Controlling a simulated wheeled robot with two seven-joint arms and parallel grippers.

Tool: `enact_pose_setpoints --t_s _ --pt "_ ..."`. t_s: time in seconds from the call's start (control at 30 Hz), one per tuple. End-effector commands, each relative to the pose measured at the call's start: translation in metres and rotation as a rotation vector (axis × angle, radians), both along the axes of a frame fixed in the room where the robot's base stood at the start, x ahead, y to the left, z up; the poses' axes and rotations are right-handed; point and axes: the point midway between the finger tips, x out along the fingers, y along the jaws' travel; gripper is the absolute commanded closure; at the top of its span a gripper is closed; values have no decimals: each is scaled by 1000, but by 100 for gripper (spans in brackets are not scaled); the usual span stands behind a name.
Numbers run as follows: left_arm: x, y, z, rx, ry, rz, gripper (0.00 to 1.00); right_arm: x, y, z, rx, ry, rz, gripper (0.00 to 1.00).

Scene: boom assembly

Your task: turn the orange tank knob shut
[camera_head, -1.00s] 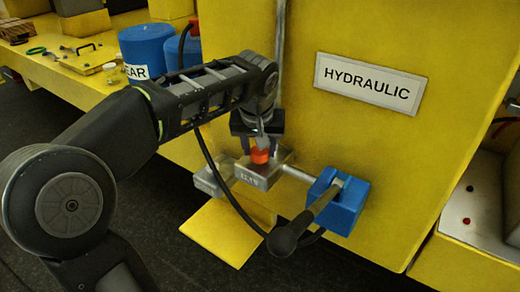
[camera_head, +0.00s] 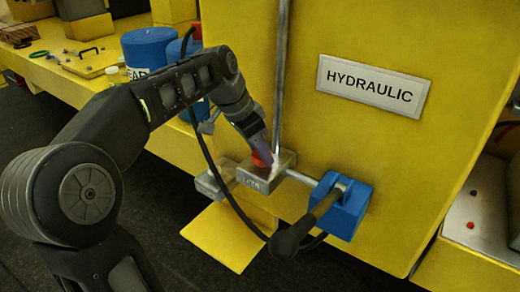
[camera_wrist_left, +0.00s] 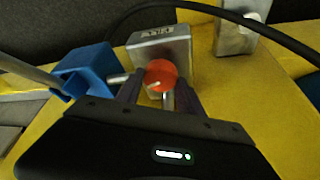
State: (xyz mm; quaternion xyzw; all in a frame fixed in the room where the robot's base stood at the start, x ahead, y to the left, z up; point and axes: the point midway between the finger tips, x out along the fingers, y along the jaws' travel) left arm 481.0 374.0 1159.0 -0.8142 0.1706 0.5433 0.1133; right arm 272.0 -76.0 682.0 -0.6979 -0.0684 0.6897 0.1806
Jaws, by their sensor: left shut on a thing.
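The orange knob (camera_head: 262,158) sits on top of a grey metal tank block (camera_head: 268,174) on the yellow hydraulic unit. My left gripper (camera_head: 263,150) reaches down from the upper left and is shut on the knob. In the left wrist view the orange knob (camera_wrist_left: 161,75) shows round between the two dark fingers, with the grey block (camera_wrist_left: 160,45) behind it. In the head view the fingers partly hide the knob. My right gripper is not in view.
A blue block with a black-handled lever (camera_head: 343,205) stands right of the tank block. A black hose (camera_head: 222,180) loops below the arm. A vertical metal pipe (camera_head: 282,80) rises behind. Blue drums (camera_head: 147,46) stand at the back left.

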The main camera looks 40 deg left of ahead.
Motion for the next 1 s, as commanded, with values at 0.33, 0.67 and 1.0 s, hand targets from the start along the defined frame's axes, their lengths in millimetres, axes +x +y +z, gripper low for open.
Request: enact_pose_setpoints --t_s 0.33,0.67,1.0 --pt "1 2 0 0 2 -261 96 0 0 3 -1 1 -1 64" --pt "1 2 0 2 1 -361 96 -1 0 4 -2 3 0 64" --pt "1 2 -1 2 2 -368 96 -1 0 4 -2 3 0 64"
